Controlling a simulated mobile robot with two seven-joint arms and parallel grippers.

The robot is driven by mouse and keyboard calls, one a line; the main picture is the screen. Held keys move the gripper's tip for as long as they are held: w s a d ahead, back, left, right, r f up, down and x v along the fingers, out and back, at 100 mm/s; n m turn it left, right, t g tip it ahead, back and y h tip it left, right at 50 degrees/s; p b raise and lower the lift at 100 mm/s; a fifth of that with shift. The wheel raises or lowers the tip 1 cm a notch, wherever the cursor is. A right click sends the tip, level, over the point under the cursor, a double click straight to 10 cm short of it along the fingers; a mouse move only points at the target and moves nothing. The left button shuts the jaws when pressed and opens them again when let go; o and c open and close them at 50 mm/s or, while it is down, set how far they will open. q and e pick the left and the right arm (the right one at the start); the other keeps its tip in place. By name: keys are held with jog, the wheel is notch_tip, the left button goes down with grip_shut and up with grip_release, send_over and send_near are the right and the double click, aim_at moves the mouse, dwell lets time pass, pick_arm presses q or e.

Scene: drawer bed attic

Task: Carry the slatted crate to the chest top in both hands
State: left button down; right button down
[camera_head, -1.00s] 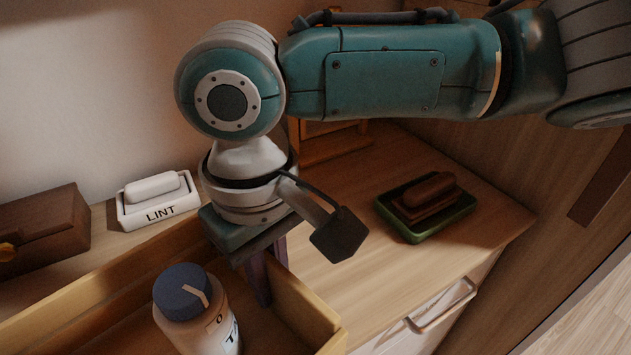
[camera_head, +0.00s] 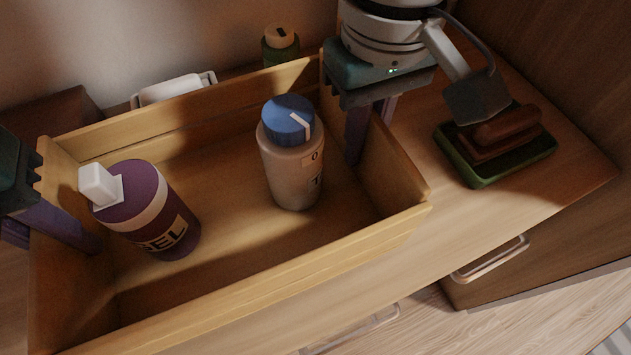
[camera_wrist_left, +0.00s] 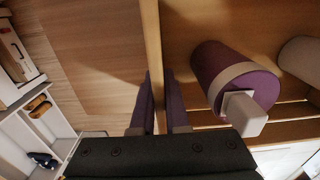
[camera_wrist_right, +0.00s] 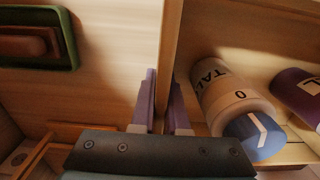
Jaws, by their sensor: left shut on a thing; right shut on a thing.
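The slatted crate (camera_head: 250,275) is an open wooden box in the middle of the head view, above or on the wooden surface; I cannot tell whether its base touches. Inside it stand a purple bottle (camera_head: 165,215) with a white cap and a grey bottle (camera_head: 292,165) with a blue cap. My left gripper (camera_head: 62,228) is shut on the crate's left end wall, which also shows between its fingers in the left wrist view (camera_wrist_left: 153,60). My right gripper (camera_head: 368,130) is shut on the right end wall, also seen in the right wrist view (camera_wrist_right: 170,50).
A green tray (camera_head: 480,175) with a brown brush (camera_head: 508,125) lies right of the crate. A white lint box (camera_head: 170,90) and a small green bottle (camera_head: 281,47) stand behind it, near the wall. Drawer handles (camera_head: 490,258) project at the front.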

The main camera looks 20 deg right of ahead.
aim_at(109, 261)
pick_arm(q)
jog(key=shift+f, duration=0.1)
pick_arm(e)
jog(key=shift+f, duration=0.1)
